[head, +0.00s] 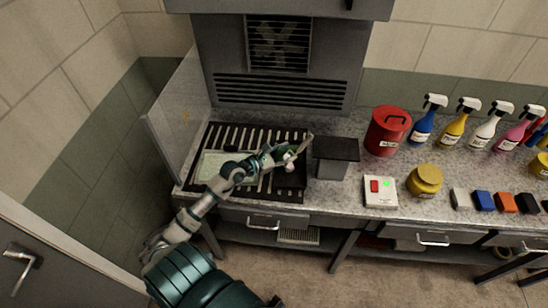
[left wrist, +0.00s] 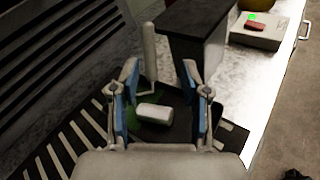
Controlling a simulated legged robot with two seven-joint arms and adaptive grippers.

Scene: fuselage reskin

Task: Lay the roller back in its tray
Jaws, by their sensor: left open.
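The roller (left wrist: 154,113) has a short white cylinder and a pale handle that sticks up behind it. In the left wrist view it shows between the two blue-padded fingers of my open left gripper (left wrist: 162,105), and I see no finger closed on it. It lies in or over a dark tray (left wrist: 178,134), with a green patch beside it. In the head view my left gripper (head: 286,156) is over the right part of the slatted black bench inset, and the roller (head: 290,166) is partly hidden by it. My right gripper is not in view.
A dark-topped grey block (head: 336,150) stands just right of the gripper. Further right are a red can (head: 387,130), a switch box (head: 380,191), a yellow jar (head: 424,180), spray bottles and small coloured blocks. A clear panel (head: 178,118) stands at the left.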

